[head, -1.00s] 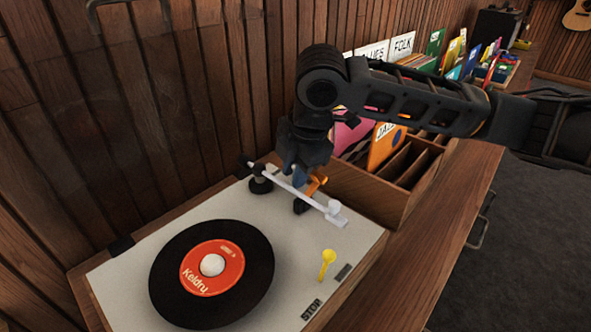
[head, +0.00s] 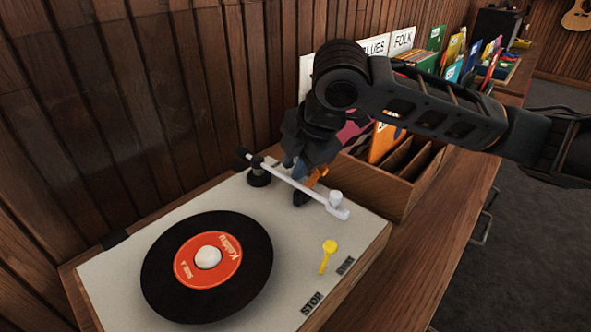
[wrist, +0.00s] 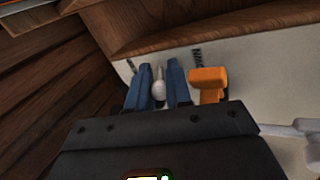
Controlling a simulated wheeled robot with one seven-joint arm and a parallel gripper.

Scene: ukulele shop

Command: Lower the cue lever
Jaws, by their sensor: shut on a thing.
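My gripper (head: 300,191) reaches down behind the white tonearm (head: 290,182) on the pale turntable deck (head: 221,194). In the wrist view, the blue fingers of my gripper (wrist: 160,72) are closed around a small pale, round-ended lever (wrist: 159,90), which looks like the cue lever. An orange lever (wrist: 208,82) stands beside the fingers, just outside them; it also shows partly in the head view (head: 316,176). The tonearm (wrist: 285,130) lies near the wrist view's right edge. In the head view my gripper hides the pale lever, and its exact height is hard to tell.
A black record (head: 158,275) with a red label lies on the platter. A yellow lever (head: 329,255) stands near the STOP and START marks. A wooden record crate (head: 375,189) stands close behind the deck, and the plank wall (head: 130,120) is at left.

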